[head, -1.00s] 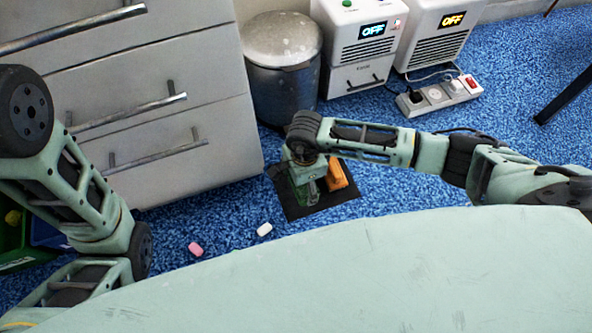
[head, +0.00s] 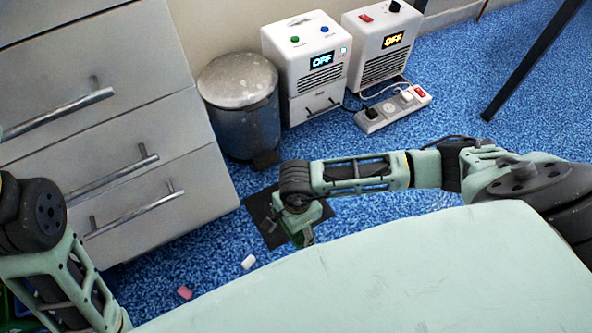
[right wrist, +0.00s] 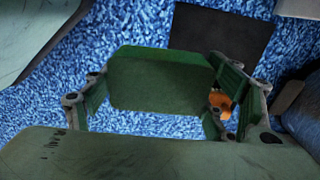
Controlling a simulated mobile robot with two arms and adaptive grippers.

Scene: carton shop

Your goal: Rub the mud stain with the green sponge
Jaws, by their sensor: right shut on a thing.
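My right gripper (right wrist: 160,100) is shut on the green sponge (right wrist: 160,80), which spans the space between its fingers in the right wrist view. In the head view the right gripper (head: 304,236) hangs over the front part of a dark mat (head: 262,223) on the blue floor, partly hidden by my body. The mat also shows in the right wrist view (right wrist: 222,38), beyond the sponge. A small piece of an orange thing (right wrist: 220,103) shows behind a finger. I cannot make out a mud stain. My left arm is at the left edge; its gripper is out of view.
A grey drawer unit (head: 120,130) stands at the left, beside a metal bin (head: 240,105). Two white boxes with OFF displays (head: 305,60) (head: 385,45) and a power strip (head: 392,110) are behind. A white piece (head: 248,262) and a pink piece (head: 185,293) lie on the floor.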

